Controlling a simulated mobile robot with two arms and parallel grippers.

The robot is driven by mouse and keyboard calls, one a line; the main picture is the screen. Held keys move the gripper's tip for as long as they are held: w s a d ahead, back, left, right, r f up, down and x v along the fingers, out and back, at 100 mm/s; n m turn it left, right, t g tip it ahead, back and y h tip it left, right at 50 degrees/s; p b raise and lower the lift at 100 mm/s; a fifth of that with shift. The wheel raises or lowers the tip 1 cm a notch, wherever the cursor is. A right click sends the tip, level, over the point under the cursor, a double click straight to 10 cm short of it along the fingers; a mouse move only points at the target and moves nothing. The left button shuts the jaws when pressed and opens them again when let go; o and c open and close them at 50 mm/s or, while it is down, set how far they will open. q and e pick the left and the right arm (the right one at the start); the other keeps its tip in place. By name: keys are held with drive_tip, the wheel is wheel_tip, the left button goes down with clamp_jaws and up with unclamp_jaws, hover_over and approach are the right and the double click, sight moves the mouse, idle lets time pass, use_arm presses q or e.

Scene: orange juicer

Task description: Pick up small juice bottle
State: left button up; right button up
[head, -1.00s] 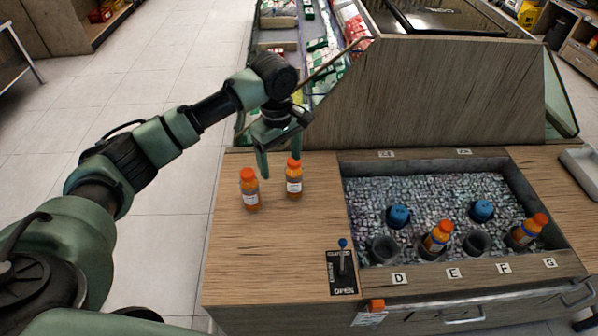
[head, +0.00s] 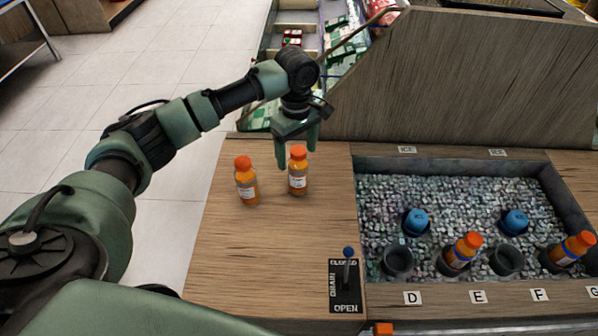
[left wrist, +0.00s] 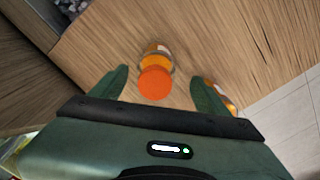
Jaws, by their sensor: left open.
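Two small juice bottles with orange caps and white labels stand upright on the wooden counter. The right bottle (head: 298,172) is right by my left gripper (head: 296,150); the other bottle (head: 246,182) stands to its left. In the left wrist view, one bottle's orange cap (left wrist: 155,82) lies between the two open fingers of my left gripper (left wrist: 158,85), with space on both sides. The other bottle (left wrist: 222,95) shows partly, behind the right-hand finger. My left gripper is open and holds nothing. My right gripper is not in view.
An ice bin (head: 450,290) at right holds several cups, orange-capped bottles and blue-capped items. A drain lever (head: 348,268) stands on the counter's front. A wooden panel (head: 450,80) rises behind. The counter's front left is clear.

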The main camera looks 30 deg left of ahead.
sight(298, 163)
use_arm(q)
drive_tip(key=f, duration=0.5)
drive_tip(key=shift+w, duration=0.3)
clamp_jaws()
